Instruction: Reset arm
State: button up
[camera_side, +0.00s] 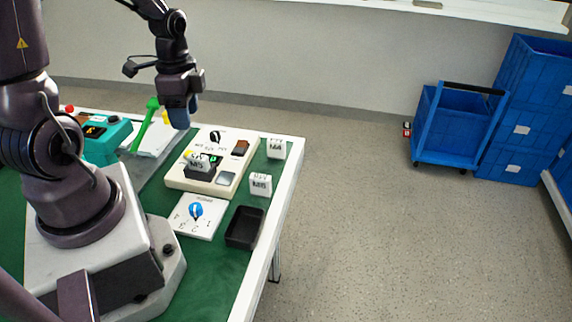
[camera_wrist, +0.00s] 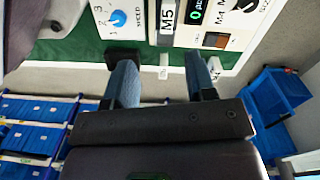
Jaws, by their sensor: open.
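My gripper (camera_side: 180,116) hangs in the air above the back of the green table, fingers pointing down, apart from everything on it. In the wrist view my gripper (camera_wrist: 160,78) shows two blue fingers spread apart with nothing between them. The rotary switch (camera_side: 196,210) is a blue knob on a white plate with numbers around it, near the table's right side. The blue knob (camera_wrist: 117,18) also shows at the top of the wrist view. Its exact setting is too small to tell in the side view.
A cream panel (camera_side: 226,176) with a black knob and a small display stands behind the switch plate. White labelled blocks (camera_side: 261,184) and a black tray (camera_side: 245,227) sit near the right edge. A teal device (camera_side: 105,145) and green handle (camera_side: 146,122) are at left.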

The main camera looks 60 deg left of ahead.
jog(key=s+d+r+n+t, duration=0.2)
jog(key=d+r+n+t, duration=0.4)
jog(key=d+r, duration=0.8)
notch_tip(320, 180, up, 3)
jog(key=shift+d+f, duration=0.1)
jog(key=shift+d, duration=0.2)
dwell(0.8)
